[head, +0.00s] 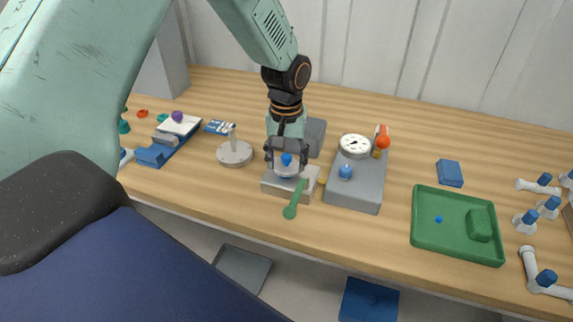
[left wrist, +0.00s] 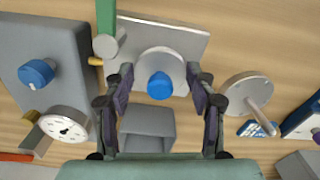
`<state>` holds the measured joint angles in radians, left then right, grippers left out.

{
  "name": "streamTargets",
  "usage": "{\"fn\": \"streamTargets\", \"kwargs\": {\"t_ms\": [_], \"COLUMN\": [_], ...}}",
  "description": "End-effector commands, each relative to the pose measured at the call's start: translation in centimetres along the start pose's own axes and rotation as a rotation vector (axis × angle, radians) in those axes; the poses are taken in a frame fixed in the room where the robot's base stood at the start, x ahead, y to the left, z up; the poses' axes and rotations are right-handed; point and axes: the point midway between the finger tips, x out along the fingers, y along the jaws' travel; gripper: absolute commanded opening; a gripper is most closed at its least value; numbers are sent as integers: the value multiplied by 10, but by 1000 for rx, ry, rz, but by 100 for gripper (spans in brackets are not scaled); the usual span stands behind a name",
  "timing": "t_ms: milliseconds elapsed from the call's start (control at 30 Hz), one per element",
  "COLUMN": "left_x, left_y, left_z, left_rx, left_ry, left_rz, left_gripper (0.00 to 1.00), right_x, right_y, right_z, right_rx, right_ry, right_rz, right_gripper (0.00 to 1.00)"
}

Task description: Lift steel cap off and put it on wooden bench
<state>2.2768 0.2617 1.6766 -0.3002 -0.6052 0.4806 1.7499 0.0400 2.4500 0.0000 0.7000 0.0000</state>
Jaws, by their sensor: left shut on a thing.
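The steel cap (head: 287,171), a round grey lid with a blue knob (head: 286,159), is at the grey block (head: 310,186) near the bench's front edge. My left gripper (head: 286,158) comes down from above and is shut on the cap, one finger on each side. In the left wrist view, the cap (left wrist: 165,64) shows between the fingers (left wrist: 160,98), with its blue knob towards the camera. I cannot tell whether the cap is clear of the block. The wooden bench (head: 400,228) runs across the view. My right gripper does not show.
A green-handled lever (head: 295,199) sits at the block's front. Right of it is a grey unit with a gauge (head: 355,146) and blue knob. A round plate with a post (head: 234,153) stands left. A green tray (head: 457,250) lies right; bare bench lies between.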

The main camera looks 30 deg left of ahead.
Motion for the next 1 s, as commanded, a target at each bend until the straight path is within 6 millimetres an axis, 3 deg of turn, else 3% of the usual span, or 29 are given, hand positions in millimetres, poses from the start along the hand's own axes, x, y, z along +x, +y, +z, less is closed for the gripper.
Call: {"fn": "streamTargets", "kwargs": {"t_ms": [333,567,667,1000], "left_x": [0,-1,-12,-76], "left_y": [0,0,0,0], "left_z": [-1,-1,-1,-1], "left_rx": [0,0,0,0], "left_ry": [2,2,4,5], "left_rz": [0,1,2,3], "left_gripper": [17,17,17,17], "right_x": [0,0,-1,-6], "right_y": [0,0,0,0], "right_z": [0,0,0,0], "right_rx": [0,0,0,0], "right_ry": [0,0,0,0], "right_rz": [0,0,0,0], "right_gripper": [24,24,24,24]}}
